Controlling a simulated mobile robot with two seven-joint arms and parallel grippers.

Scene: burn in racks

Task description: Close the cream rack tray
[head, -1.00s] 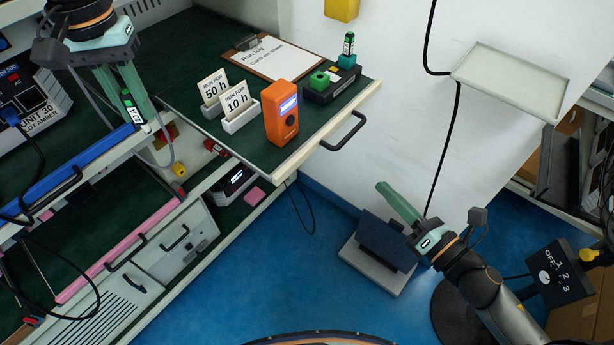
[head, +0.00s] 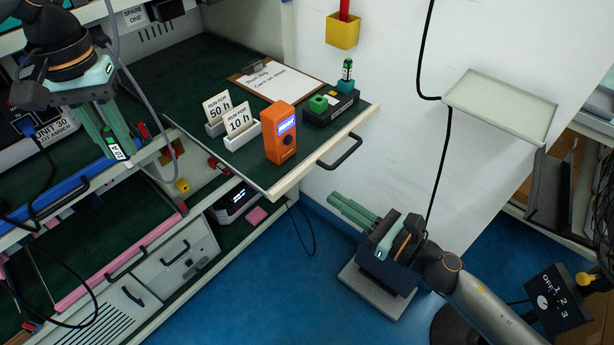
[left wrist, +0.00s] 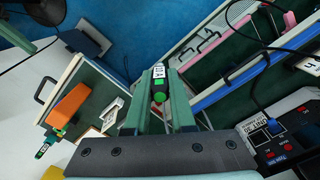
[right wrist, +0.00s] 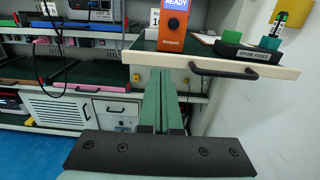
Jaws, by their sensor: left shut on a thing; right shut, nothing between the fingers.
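The cream rack tray has a cream front edge (head: 310,168) with a black handle (head: 340,152); it juts out from the rack over the blue floor. My right gripper (head: 350,208) is shut and empty, in front of and below the tray front, apart from it in the head view. In the right wrist view my right fingers (right wrist: 163,80) point toward the cream front (right wrist: 215,63), left of the handle (right wrist: 222,70). My left gripper (head: 118,152) is shut on a black-and-green fuse marked 10 A (left wrist: 159,82), over the rack at the left.
On the tray stand an orange meter (head: 279,134), two run cards (head: 238,123), a clipboard (head: 275,77) and a spare-fuse block (head: 331,104). Blue-edged (head: 70,200) and pink-edged (head: 120,255) trays lie lower left. A wall shelf (head: 510,105) is at the right.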

